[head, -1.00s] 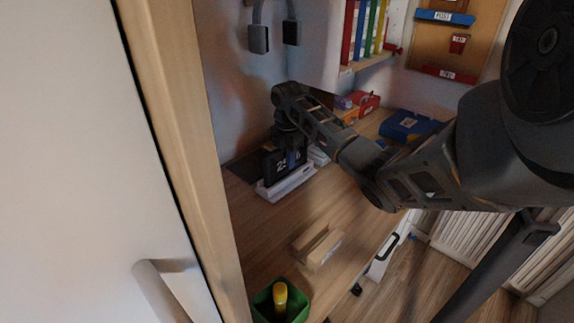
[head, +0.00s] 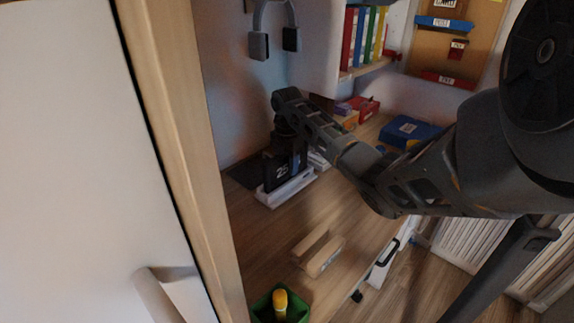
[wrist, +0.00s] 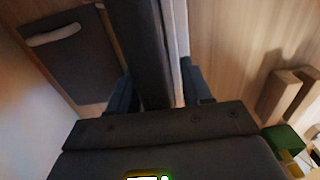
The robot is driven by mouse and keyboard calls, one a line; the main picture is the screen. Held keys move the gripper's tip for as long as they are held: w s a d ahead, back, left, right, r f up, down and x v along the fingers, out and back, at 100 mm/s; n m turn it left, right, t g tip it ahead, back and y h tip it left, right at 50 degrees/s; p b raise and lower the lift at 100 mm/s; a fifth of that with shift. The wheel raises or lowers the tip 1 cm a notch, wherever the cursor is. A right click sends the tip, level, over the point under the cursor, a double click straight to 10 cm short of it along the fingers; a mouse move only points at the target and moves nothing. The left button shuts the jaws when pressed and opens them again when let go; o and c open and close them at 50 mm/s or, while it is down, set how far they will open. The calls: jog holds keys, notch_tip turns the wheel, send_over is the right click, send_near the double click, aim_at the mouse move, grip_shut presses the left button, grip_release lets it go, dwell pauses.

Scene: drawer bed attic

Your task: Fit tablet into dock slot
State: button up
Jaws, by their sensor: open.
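The dark tablet (head: 272,173), with pale digits on its screen, stands upright at the white dock (head: 290,190) on the desk. It appears seated in the dock, but its lower edge is too small to judge. My gripper (head: 295,163) is at the tablet's upper right part, with a blue finger in front of the screen. In the wrist view, the tablet (wrist: 153,45) is a dark band between the open blue-tipped fingers (wrist: 158,92). A gap shows beside the right finger. The white dock's edge (wrist: 181,40) runs along the tablet's right side.
A grooved wooden block (head: 318,252) and a green container (head: 281,306) with a yellow item stand nearer on the desk. A blue box (head: 408,131) lies behind my arm. Headphones (head: 274,40) hang above. A wooden panel edge (head: 170,140) borders the left. Desk between dock and block is clear.

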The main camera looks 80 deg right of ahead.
notch_tip(320, 180, up, 12)
jog(key=shift+f+p, duration=0.1)
jog(key=shift+p, duration=0.25)
dwell(0.6)
